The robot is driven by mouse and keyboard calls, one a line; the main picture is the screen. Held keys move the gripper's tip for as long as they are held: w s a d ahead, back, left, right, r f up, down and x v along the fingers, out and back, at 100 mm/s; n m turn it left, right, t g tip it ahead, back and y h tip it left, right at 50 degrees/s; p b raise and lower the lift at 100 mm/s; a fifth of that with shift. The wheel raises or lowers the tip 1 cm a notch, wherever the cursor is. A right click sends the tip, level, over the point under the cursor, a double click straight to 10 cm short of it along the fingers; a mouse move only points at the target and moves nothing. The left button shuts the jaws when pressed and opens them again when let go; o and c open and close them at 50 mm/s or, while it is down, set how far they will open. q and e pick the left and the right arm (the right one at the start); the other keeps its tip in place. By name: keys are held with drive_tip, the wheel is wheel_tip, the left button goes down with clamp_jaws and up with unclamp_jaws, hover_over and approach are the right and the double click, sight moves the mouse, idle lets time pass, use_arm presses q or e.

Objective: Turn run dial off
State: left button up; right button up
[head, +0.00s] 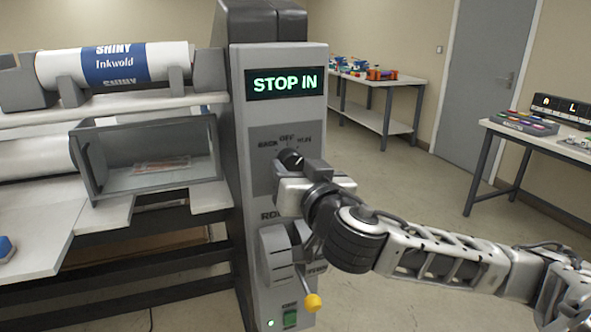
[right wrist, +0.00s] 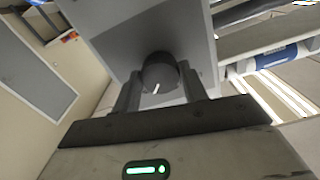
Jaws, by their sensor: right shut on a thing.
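The run dial (head: 289,156) is a dark round knob on the front panel of the grey control column (head: 265,200), with position labels above it, the middle one reading OFF. My right gripper (head: 300,165) is at the dial, coming from the right, and hides much of it. In the right wrist view the dial (right wrist: 158,72) sits between the two fingers of my right gripper (right wrist: 159,88), which are shut on it. A white pointer line shows on its face. Which label it points to I cannot tell. My left gripper is not in view.
A lit display (head: 286,83) on the column reads STOP IN. Below the dial are a lever with a yellow knob (head: 313,302) and a green switch (head: 290,319). The laminator's film roll (head: 115,64) is on the left. A table (head: 540,137) stands right; open floor lies between.

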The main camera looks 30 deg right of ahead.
drive_tip(key=n, duration=0.4)
drive_tip(key=shift+d+n+p, duration=0.1)
drive_tip(key=shift+n+p, duration=0.75)
drive_tip(key=shift+n, duration=1.35)
drive_tip(key=o, duration=1)
